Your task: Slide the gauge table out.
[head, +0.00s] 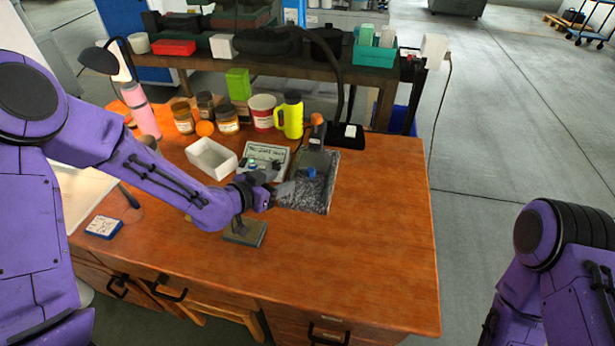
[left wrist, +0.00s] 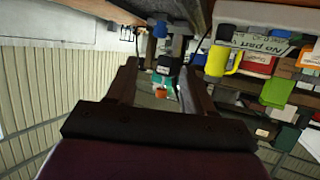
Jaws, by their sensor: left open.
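A grey gauge stand (head: 314,160) with an orange-topped post and a blue knob (head: 311,172) sits on a speckled stone slab (head: 318,203) near the middle of the wooden table. I cannot clearly make out which part is the gauge table. My left gripper (head: 284,190) is at the left side of the slab, close to the blue knob, and looks empty. The left wrist view shows its two dark fingers (left wrist: 163,78) apart, with an orange thing (left wrist: 161,93) visible beyond the gap. My right arm shows at the right edge, but its gripper is out of view.
A small dark stand (head: 245,232) is below my left wrist. The table's right side is clear.

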